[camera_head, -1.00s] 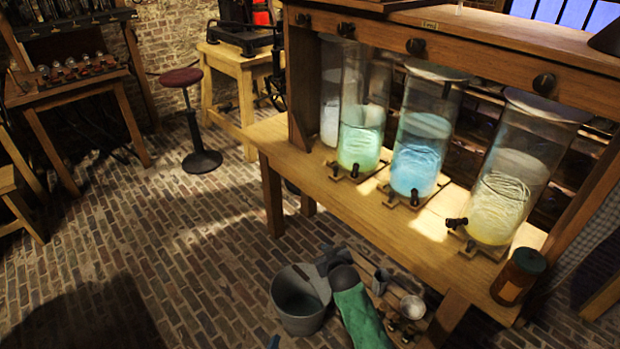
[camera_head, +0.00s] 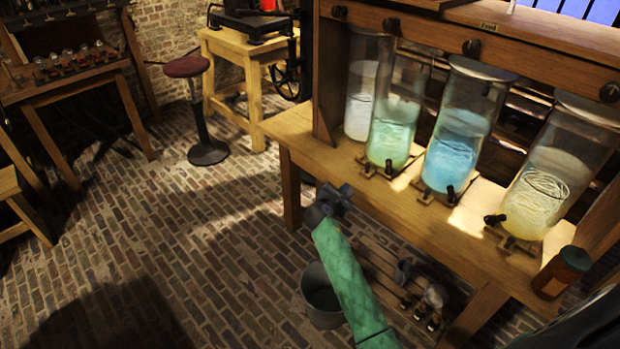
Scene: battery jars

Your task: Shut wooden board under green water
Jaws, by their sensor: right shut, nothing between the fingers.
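The glass jar of green water (camera_head: 393,130) stands on the wooden bench, second from the left in the row. A small wooden board (camera_head: 366,162) lies under it and juts out a little at the front, with a dark tap above it. My right gripper (camera_head: 342,192) is shut and empty, in front of the bench edge, to the lower left of that board and apart from it in the picture. My green-sleeved right arm (camera_head: 350,285) comes up from the bottom. My left gripper is not seen.
Jars of white (camera_head: 360,113), blue (camera_head: 455,150) and yellow liquid (camera_head: 540,195) share the bench (camera_head: 330,150). A brown jar (camera_head: 562,272) stands at the bench's right front. A bucket (camera_head: 320,305) is on the floor. Open brick floor (camera_head: 210,250) lies to the left.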

